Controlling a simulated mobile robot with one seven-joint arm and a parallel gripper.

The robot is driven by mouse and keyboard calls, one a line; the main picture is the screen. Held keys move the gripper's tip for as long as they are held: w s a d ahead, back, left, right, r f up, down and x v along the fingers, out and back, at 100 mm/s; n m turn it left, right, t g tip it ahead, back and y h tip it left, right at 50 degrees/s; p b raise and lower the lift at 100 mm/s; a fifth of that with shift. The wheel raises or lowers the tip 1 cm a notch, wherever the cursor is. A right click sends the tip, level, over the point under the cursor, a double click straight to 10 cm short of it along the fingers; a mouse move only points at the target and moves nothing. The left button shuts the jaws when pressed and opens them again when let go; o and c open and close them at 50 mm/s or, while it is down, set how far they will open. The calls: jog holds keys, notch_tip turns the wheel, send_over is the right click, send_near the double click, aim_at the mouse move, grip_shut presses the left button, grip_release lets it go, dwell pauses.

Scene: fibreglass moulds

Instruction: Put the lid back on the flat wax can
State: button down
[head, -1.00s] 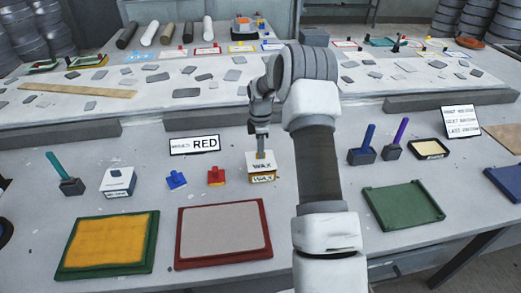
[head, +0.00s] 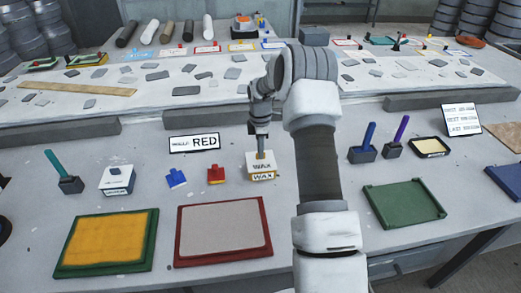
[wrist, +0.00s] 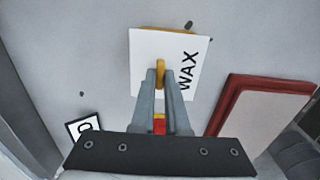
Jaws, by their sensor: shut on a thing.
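The flat wax can (head: 263,177) stands on the near bench, with "WAX" on its front side. Its white lid (head: 258,159), also marked WAX, is over the can. The lid fills the middle top of the wrist view (wrist: 148,72), with a yellow strip of the can (wrist: 182,30) showing past its far edge. My gripper (head: 261,153) is above the lid. In the wrist view my gripper (wrist: 161,88) is shut on the lid's yellow knob (wrist: 160,64). I cannot tell whether the lid is fully seated on the can.
A RED sign (head: 194,143), a blue block (head: 177,178) and a red block (head: 216,174) stand left of the can. A red-framed mould (head: 223,228) lies in front. A white box (head: 117,180) stands further left.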

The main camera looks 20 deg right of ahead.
dwell(0.4)
jog(key=shift+c, duration=1.8)
grip_release()
jog(key=shift+r, duration=0.1)
jog(key=shift+r+p, duration=1.3)
jog(key=shift+r, duration=0.75)
jog(key=shift+r+p, duration=0.5)
jog(key=shift+r, duration=0.35)
jog(key=shift+c, duration=0.2)
grip_shut()
